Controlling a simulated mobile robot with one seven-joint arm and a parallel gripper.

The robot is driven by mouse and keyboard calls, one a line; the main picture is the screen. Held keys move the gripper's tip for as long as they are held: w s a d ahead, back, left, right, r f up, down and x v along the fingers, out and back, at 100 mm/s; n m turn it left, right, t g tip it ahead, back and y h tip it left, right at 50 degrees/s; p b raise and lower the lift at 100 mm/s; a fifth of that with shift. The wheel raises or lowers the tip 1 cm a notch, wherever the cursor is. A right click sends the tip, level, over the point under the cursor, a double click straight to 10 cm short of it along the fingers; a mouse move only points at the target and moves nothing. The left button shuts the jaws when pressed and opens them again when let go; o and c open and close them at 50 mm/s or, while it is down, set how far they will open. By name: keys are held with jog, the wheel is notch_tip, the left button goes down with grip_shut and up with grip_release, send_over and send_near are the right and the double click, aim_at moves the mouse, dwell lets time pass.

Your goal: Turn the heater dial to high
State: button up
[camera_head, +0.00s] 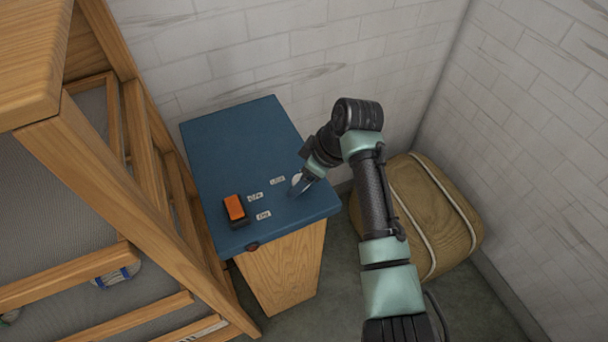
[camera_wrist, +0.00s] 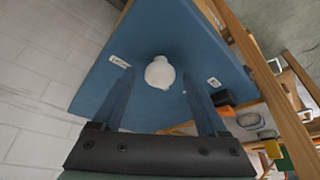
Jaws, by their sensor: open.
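A round white dial (camera_wrist: 160,73) sits on the blue top panel (camera_head: 225,150) of a wooden stand. In the head view the dial (camera_head: 297,180) is partly hidden by my gripper (camera_head: 302,190), which is at the panel's right side. In the wrist view my gripper (camera_wrist: 165,100) is open, with a finger on each side of the dial in the picture. I cannot tell whether the fingers touch it. Small white labels (camera_head: 277,180) lie left of the dial; their lettering is too small to read. A dial pointer direction is not clear.
An orange rocker switch (camera_head: 235,207) stands on the panel's left front. A wooden rack (camera_head: 120,190) stands close on the left. A tan strapped bale (camera_head: 440,220) lies on the floor at right. Brick walls (camera_head: 270,50) close off the back and right.

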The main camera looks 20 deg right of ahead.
grip_shut()
dwell(0.3)
jog(key=shift+r+m+p, duration=0.15)
jog(key=shift+m+p, duration=0.15)
jog(key=shift+p, duration=0.1)
jog(key=shift+a+p, duration=0.1)
jog(key=shift+p, duration=0.2)
jog(key=m+t+h+p, duration=0.1)
jog(key=m+p, duration=0.2)
jog(key=shift+a+r, duration=0.1)
jog(key=shift+m+h+p, duration=0.8)
jog(key=shift+m+p, duration=0.5)
jog(key=shift+m, duration=0.6)
jog(key=shift+f, duration=0.2)
